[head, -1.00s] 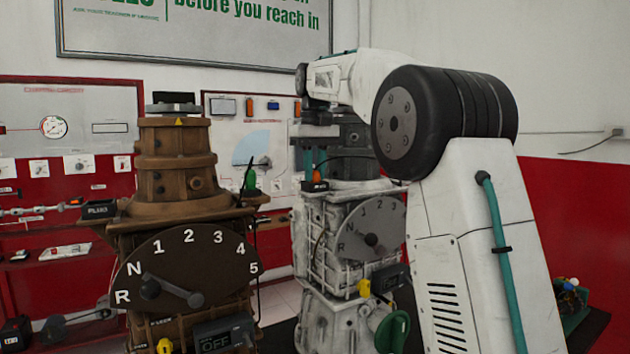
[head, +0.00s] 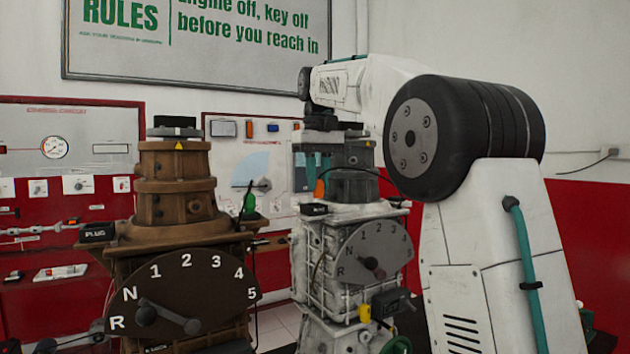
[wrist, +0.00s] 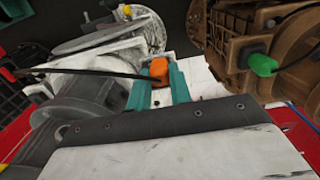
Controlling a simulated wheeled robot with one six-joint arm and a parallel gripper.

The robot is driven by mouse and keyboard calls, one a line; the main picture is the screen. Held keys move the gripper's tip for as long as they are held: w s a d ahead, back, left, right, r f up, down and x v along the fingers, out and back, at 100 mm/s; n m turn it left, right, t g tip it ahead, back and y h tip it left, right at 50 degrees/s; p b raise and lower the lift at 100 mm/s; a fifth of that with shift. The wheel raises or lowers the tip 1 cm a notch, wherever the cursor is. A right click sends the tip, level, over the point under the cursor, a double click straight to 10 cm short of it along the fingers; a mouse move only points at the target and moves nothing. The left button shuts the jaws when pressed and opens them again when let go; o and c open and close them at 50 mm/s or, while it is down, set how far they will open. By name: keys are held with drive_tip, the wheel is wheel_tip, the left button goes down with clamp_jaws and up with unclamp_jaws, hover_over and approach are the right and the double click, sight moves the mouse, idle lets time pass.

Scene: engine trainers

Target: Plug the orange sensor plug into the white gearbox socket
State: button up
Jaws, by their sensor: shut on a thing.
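The orange sensor plug (head: 320,188) is between the teal fingers of my gripper (head: 318,168), which is shut on it. It also shows between the fingers in the wrist view (wrist: 158,68), with a black cable running left. In the head view the plug is just above a small black block (head: 314,209) at the upper left corner of the white gearbox (head: 325,245). A slight gap shows between plug and block. I cannot tell whether that block is the socket; no open socket is clearly visible.
A brown gearbox (head: 175,220) with a green plug (head: 249,202) stands close on the left. A gear dial (head: 375,252) is on the white gearbox's front. A black cable arches beside my gripper. A red and white wall panel is behind.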

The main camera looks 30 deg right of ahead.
drive_tip(key=s+a+r, duration=0.1)
drive_tip(key=s+a, duration=0.2)
drive_tip(key=s, duration=0.8)
drive_tip(key=shift+s, duration=0.4)
drive_tip(key=shift+a, duration=0.1)
